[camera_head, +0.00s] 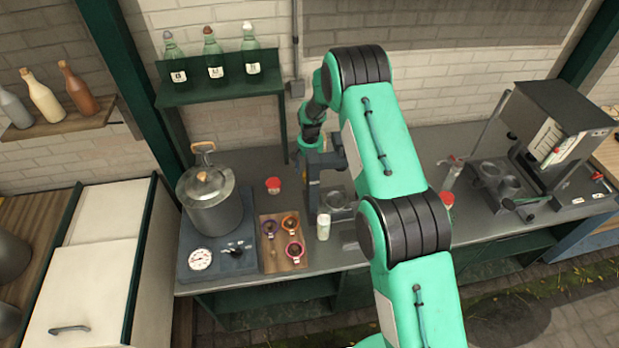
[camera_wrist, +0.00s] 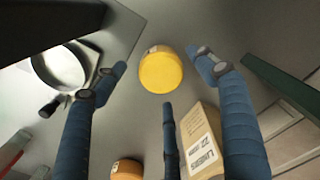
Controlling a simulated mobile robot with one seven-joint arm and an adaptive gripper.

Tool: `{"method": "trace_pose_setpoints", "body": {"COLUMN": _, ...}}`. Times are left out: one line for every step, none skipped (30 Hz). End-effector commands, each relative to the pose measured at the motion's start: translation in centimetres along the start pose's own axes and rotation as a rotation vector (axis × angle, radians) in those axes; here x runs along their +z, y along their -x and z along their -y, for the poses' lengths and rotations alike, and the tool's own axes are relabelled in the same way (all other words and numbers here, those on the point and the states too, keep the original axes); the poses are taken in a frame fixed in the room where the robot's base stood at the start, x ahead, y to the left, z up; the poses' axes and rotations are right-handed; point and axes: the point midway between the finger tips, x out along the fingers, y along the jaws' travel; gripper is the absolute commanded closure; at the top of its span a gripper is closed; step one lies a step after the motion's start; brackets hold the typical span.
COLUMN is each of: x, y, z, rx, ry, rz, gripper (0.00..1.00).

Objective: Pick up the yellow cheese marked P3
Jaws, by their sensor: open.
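A round yellow cheese (camera_wrist: 161,72) lies on the grey counter in the upper middle of the wrist view. A pale label shows on its far edge, but I cannot read it. My gripper (camera_wrist: 160,82) is open, with its blue fingers spread: one left of the cheese, one right of it and one on the near side. The fingers hold nothing, and I cannot tell how far above the counter they are. An orange round cheese (camera_wrist: 127,169) shows partly at the bottom edge. In the head view, my arm covers this area and I cannot make out the yellow cheese.
A cardboard box (camera_wrist: 200,140) with a printed label sits close by the near and right fingers. A pale round vessel (camera_wrist: 60,68) is at left. In the head view, a pot (camera_head: 212,205), a wooden tray (camera_head: 270,262) and a white-capped jar (camera_head: 323,227) stand left of my arm.

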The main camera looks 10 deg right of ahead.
Motion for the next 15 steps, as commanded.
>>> {"method": "trace_pose_setpoints", "body": {"x": 0.0, "y": -0.4, "z": 0.1, "rx": 0.0, "ry": 0.0, "rz": 0.001, "gripper": 0.29}}
{"method": "trace_pose_setpoints", "body": {"x": 0.0, "y": -0.7, "z": 0.1, "rx": 0.0, "ry": 0.0, "rz": 0.001, "gripper": 0.29}}
{"method": "trace_pose_setpoints", "body": {"x": 0.0, "y": -1.1, "z": 0.2, "rx": 0.0, "ry": 0.0, "rz": 0.001, "gripper": 0.29}}
{"method": "trace_pose_setpoints", "body": {"x": 0.0, "y": -1.4, "z": 0.2, "rx": 0.0, "ry": 0.0, "rz": 0.001, "gripper": 0.29}}
{"method": "trace_pose_setpoints", "body": {"x": 0.0, "y": -1.6, "z": 0.3, "rx": 0.0, "ry": 0.0, "rz": 0.001, "gripper": 0.29}}
{"method": "trace_pose_setpoints", "body": {"x": 0.0, "y": -2.0, "z": 0.3, "rx": 0.0, "ry": 0.0, "rz": 0.001, "gripper": 0.29}}
{"method": "trace_pose_setpoints", "body": {"x": 0.0, "y": -2.4, "z": 0.3, "rx": 0.0, "ry": 0.0, "rz": 0.001, "gripper": 0.29}}
{"method": "trace_pose_setpoints", "body": {"x": 0.0, "y": -2.6, "z": 0.3, "rx": 0.0, "ry": 0.0, "rz": 0.001, "gripper": 0.29}}
{"method": "trace_pose_setpoints", "body": {"x": 0.0, "y": -3.0, "z": 0.3, "rx": 0.0, "ry": 0.0, "rz": 0.0, "gripper": 0.29}}
{"method": "trace_pose_setpoints", "body": {"x": 0.0, "y": -3.1, "z": 0.3, "rx": 0.0, "ry": 0.0, "rz": 0.0, "gripper": 0.29}}
{"method": "trace_pose_setpoints", "body": {"x": 0.0, "y": -3.3, "z": 0.3, "rx": 0.0, "ry": 0.0, "rz": -0.001, "gripper": 0.29}}
{"method": "trace_pose_setpoints", "body": {"x": 0.0, "y": -3.4, "z": 0.3, "rx": 0.0, "ry": 0.0, "rz": -0.001, "gripper": 0.29}}
{"method": "trace_pose_setpoints", "body": {"x": 0.0, "y": -3.5, "z": 0.3, "rx": 0.0, "ry": 0.0, "rz": -0.001, "gripper": 0.29}}
{"method": "trace_pose_setpoints", "body": {"x": 0.0, "y": -3.6, "z": 0.3, "rx": 0.0, "ry": 0.0, "rz": -0.001, "gripper": 0.29}}
{"method": "trace_pose_setpoints", "body": {"x": 0.0, "y": -3.7, "z": 0.3, "rx": 0.0, "ry": 0.0, "rz": -0.001, "gripper": 0.29}}
